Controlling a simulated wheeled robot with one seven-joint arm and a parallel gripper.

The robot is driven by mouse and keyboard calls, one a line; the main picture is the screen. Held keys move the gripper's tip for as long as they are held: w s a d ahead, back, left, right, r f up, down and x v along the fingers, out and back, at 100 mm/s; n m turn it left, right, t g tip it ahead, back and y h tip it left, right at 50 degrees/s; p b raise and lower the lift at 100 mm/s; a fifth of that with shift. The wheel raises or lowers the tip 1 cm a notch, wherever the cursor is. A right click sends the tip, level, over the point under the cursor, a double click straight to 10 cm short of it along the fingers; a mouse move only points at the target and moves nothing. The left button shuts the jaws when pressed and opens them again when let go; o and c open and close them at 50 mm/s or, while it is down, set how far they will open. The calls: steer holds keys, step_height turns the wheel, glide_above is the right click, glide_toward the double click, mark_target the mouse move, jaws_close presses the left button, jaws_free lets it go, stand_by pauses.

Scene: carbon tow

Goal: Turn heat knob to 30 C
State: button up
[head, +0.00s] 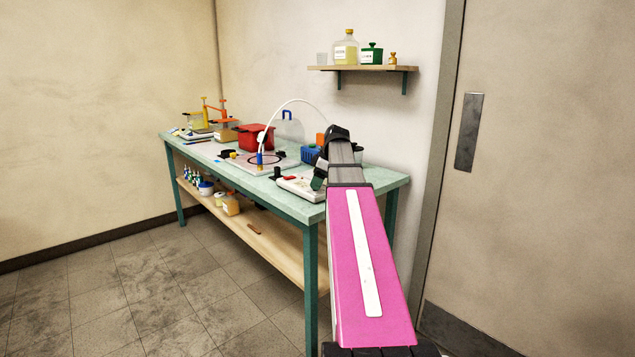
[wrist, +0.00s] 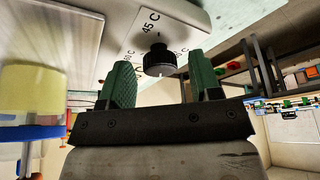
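The heat knob (wrist: 158,61) is black and ridged, on a white panel in the wrist view. A "45 C" label (wrist: 150,22) stands by it, with partly hidden labels to both sides that I cannot read fully. My gripper (wrist: 161,70) is open, with one green finger on each side of the knob. A gap shows between the knob and each finger, so it is not gripped. In the head view, my gripper (head: 318,178) is over the right end of the white device (head: 299,186) on the bench. The arm hides part of that area.
The teal bench (head: 365,182) holds a red container (head: 256,137), a white plate with a dark ring and a white tube (head: 290,102). A blue rack (head: 310,154) stands close behind my gripper. A wall shelf (head: 362,68) carries bottles above. Floor to the left is clear.

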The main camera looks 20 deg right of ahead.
steer(key=c, duration=0.7)
steer(key=shift+c, duration=0.2)
steer(key=shift+s+m, duration=0.1)
steer(key=shift+m, duration=0.3)
steer(key=m, duration=0.2)
steer(key=m+t+h, duration=0.1)
steer(key=m, duration=0.1)
steer(key=shift+s+a, duration=0.15)
steer(key=m+h, duration=0.1)
steer(key=m, duration=0.1)
steer(key=m+t+h, duration=0.1)
steer(key=m, duration=0.2)
steer(key=shift+a, duration=0.2)
steer(key=m+h, duration=0.1)
steer(key=m, duration=0.2)
steer(key=m+h, duration=0.2)
steer(key=m, duration=0.2)
steer(key=shift+a+m, duration=0.2)
steer(key=shift+m, duration=0.1)
steer(key=m, duration=0.2)
steer(key=m+g+h, duration=0.1)
steer(key=m, duration=0.1)
steer(key=m+g+h, duration=0.1)
steer(key=m, duration=0.1)
steer(key=shift+w+a, duration=0.15)
steer(key=shift+w, duration=0.1)
steer(key=shift+m, duration=0.3)
